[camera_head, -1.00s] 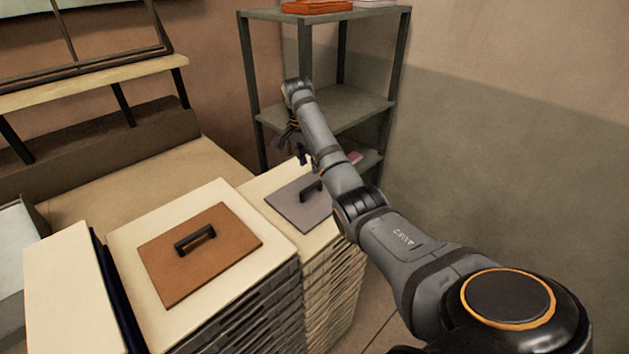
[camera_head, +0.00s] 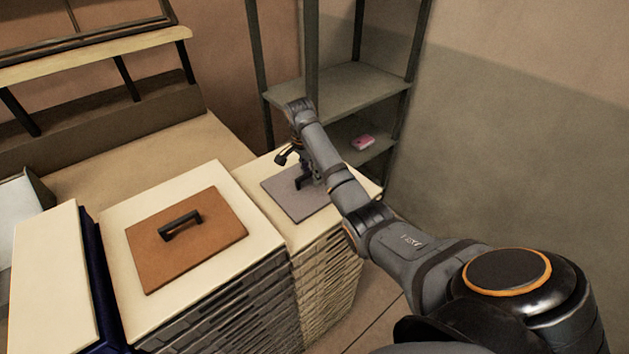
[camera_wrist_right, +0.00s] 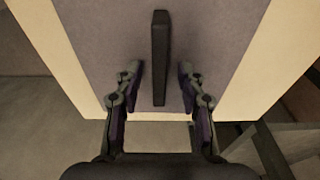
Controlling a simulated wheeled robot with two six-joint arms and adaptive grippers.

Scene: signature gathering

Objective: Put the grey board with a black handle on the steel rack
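The grey board (camera_head: 288,201) lies flat on a cream-topped stack at the centre of the head view, partly hidden by my right arm. In the right wrist view the grey board (camera_wrist_right: 215,40) fills the upper middle, with its black handle (camera_wrist_right: 160,58) standing up. My right gripper (camera_wrist_right: 160,75) is open, with one finger on each side of the handle and gaps between. In the head view my right gripper (camera_head: 303,178) is over the board at its handle. The steel rack (camera_head: 350,88) stands behind, with bare shelf surface showing. My left gripper is out of view.
A brown board (camera_head: 205,245) with a black handle lies on the neighbouring cream-topped stack (camera_head: 262,246). A pink item (camera_head: 363,142) sits on the rack's lower shelf. The rack's uprights stand close behind my right arm. A wooden bench (camera_head: 150,150) is at the back left.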

